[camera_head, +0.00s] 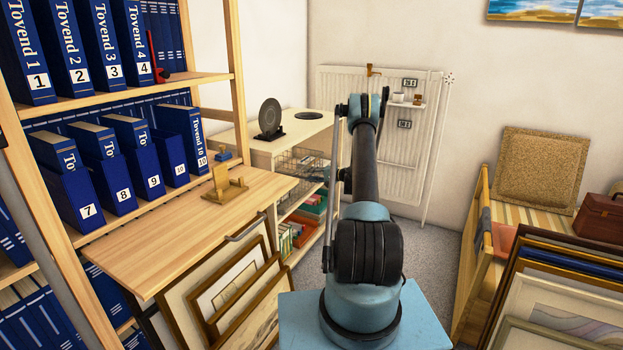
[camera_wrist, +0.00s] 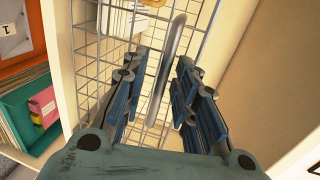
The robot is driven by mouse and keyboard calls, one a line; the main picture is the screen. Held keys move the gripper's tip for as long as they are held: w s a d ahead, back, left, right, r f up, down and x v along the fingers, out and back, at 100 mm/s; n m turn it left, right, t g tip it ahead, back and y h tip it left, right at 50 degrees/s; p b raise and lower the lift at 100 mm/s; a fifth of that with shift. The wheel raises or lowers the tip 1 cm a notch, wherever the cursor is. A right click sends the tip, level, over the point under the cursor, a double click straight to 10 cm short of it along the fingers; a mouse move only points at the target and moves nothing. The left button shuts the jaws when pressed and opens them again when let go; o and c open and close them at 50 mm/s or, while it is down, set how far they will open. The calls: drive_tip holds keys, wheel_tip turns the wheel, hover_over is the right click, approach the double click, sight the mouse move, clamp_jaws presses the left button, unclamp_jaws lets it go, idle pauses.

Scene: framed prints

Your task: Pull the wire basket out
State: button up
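The wire basket (camera_head: 298,163) sits in the upper opening of the light wooden cabinet in the head view, partly hidden by my arm. In the wrist view its wire mesh front (camera_wrist: 92,50) fills the upper middle, with pale cards or papers behind it. A grey curved bar handle (camera_wrist: 168,62) runs down the front of the mesh. My gripper (camera_wrist: 160,68) is open, with its blue-padded fingers on both sides of the handle and gaps showing between. Contact with the handle is not visible.
The cabinet (camera_head: 312,128) carries a dark round disc on a stand. Lower shelves hold orange and green boxes (camera_wrist: 30,115). A wooden desk leaf (camera_head: 215,225) and leaning frames (camera_head: 240,285) stand left. A radiator (camera_head: 400,150) is behind; a wooden rack with frames is right.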

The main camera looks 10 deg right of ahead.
clamp_jaws()
drive_tip(key=f+v, duration=0.2)
drive_tip(key=v, duration=0.7)
drive_tip(key=f+v, duration=0.2)
drive_tip(key=v, duration=0.7)
drive_tip(key=shift+s+d, duration=0.45)
drive_tip(key=shift+d, duration=0.15)
drive_tip(key=shift+r, duration=0.15)
unclamp_jaws()
drive_tip(key=shift+d, duration=0.1)
drive_tip(key=v, duration=1.1)
drive_tip(key=shift+s+d, duration=0.25)
